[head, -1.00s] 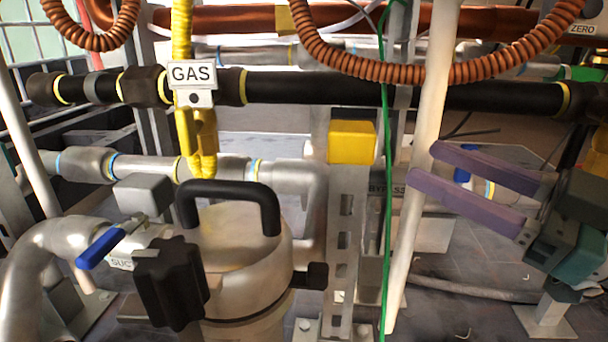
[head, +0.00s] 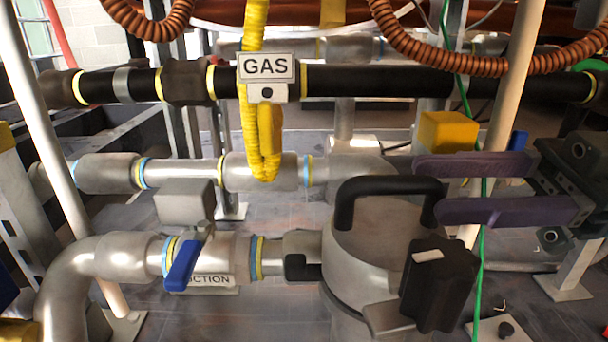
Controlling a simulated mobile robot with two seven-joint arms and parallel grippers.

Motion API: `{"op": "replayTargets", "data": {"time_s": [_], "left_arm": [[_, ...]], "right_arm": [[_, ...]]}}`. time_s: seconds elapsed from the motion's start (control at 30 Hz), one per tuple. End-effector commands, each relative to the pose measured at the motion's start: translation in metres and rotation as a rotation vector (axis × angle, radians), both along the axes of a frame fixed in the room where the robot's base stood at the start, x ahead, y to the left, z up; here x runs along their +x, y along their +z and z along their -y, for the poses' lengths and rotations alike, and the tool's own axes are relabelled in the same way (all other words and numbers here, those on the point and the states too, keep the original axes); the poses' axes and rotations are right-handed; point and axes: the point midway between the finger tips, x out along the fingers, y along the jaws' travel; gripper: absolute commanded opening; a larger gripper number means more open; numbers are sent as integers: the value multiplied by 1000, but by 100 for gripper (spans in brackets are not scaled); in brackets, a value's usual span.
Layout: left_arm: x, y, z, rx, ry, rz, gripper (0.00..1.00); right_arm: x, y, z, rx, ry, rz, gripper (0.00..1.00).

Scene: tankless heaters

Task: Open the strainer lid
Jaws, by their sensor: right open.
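The strainer is a grey metal pot with a round lid (head: 385,232) at the right of centre in the head view. A black arched handle (head: 352,198) stands on the lid, and the lid looks shut. A black clamp knob (head: 437,285) sits at the lid's front right; a small black clamp (head: 300,267) is at its left. My right gripper (head: 425,188) comes in from the right with two purple fingers apart. Its fingertips are close to the right end of the handle; I cannot tell whether they touch it. My left gripper is out of view.
A blue-handled valve (head: 182,265) is on the suction pipe left of the strainer. A black gas pipe (head: 335,80) with a GAS sign (head: 266,67) crosses behind. A green cable (head: 478,270) and a pale post (head: 515,75) stand near my right gripper.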

Motion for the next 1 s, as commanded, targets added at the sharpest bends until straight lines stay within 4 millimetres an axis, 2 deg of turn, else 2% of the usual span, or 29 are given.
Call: {"op": "replayTargets", "data": {"time_s": [0.3, 0.43, 0.6, 0.83, 1.0], "left_arm": [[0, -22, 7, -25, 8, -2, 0], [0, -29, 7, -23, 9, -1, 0], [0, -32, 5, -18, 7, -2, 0], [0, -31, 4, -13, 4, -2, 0], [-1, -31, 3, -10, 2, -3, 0]], "right_arm": [[-1, -3, -60, 4, 4, 4, 48], [0, -2, -77, 4, 2, 3, 48], [0, 0, -87, 3, 0, 2, 48], [0, 1, -87, 2, -1, 1, 48], [0, 1, -87, 3, 0, 1, 30]]}}
